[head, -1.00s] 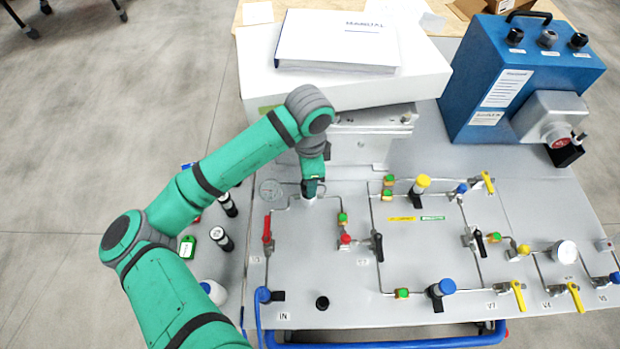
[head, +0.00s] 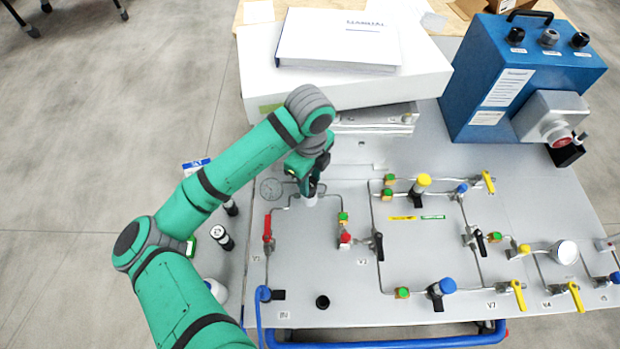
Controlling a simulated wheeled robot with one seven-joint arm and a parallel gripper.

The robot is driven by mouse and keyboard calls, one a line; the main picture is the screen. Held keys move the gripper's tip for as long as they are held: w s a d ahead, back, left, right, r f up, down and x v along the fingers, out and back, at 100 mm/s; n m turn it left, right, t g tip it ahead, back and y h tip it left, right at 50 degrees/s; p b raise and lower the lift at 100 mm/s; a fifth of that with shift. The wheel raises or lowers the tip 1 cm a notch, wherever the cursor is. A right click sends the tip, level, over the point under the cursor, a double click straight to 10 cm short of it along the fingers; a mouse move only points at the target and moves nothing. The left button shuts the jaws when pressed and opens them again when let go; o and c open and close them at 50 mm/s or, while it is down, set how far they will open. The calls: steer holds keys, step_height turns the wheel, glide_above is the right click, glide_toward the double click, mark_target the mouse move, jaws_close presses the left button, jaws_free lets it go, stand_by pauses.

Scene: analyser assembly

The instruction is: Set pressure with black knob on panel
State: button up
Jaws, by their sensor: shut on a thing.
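The grey panel (head: 310,270) lies flat with pipes, valves and gauges on it. My gripper (head: 309,192) is at the panel's upper left, right of a round gauge (head: 271,189). It is shut around the knob there, which is mostly hidden by the fingers; only a pale base (head: 310,201) shows below them. The knob's colour cannot be told. Another small black knob (head: 322,302) stands free at the panel's lower front.
A red-handled valve (head: 267,228) and a red knob (head: 345,239) stand near my gripper. A white box (head: 430,75) with a manual (head: 338,40) lies behind. A blue case (head: 480,100) stands at the back right.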

steer(key=shift+a+m, duration=0.1)
steer(key=shift+m, duration=0.2)
steer(key=o, duration=1)
steer(key=shift+o, duration=0.2)
steer(key=shift+r, duration=0.5)
step_height(320, 180, up, 10)
steer(key=shift+f, duration=0.15)
